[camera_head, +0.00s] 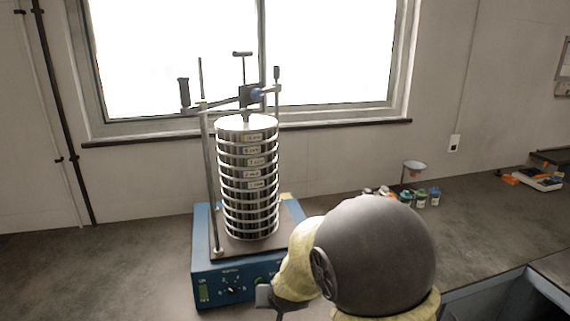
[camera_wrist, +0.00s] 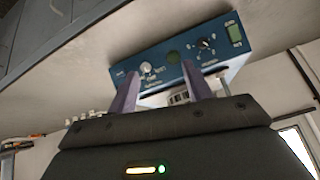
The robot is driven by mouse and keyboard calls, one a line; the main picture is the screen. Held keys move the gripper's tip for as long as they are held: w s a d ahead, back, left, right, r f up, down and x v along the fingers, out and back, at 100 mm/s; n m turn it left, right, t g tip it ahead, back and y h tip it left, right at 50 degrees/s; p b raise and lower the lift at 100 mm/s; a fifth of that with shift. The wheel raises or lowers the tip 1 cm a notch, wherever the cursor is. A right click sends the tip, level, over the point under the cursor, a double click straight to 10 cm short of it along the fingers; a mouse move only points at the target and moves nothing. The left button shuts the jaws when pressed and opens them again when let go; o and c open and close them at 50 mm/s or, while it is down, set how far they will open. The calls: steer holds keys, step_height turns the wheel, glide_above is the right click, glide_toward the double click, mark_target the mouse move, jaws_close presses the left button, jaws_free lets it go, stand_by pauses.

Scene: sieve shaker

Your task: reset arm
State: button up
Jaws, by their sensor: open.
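The sieve shaker has a blue base (camera_head: 225,283) with knobs, a green button and a small display on its front panel. A stack of round metal sieves (camera_head: 250,190) stands upright on it, under a clamp bar (camera_head: 225,102) held by side rods. My gripper (camera_wrist: 160,72) is open and empty, its two fingers pointing at the front panel (camera_wrist: 180,62), which shows upside down in the wrist view. In the head view my gripper (camera_head: 268,298) is partly hidden by my arm, low in front of the base's right side. I cannot tell the exact gap to the panel.
A funnel on a stand (camera_head: 413,168) and several small jars (camera_head: 434,196) are at the back right. Orange and white items (camera_head: 535,179) lie farther right. The counter (camera_head: 120,270) left of the shaker is clear. A window (camera_head: 330,50) is behind.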

steer(key=s+d+r+g+h+p, duration=0.1)
steer(key=s+d+g, duration=0.1)
steer(key=s+d, duration=0.6)
steer(key=s+d+r+g+h+p, duration=0.1)
steer(key=s+d+r+g, duration=0.1)
steer(key=s+d, duration=0.6)
steer(key=shift+s+d+r+m, duration=0.25)
steer(key=shift+s+d+m, duration=0.15)
steer(key=shift+d, duration=0.55)
stand_by(0.4)
steer(key=c, duration=0.3)
steer(key=shift+w, duration=0.15)
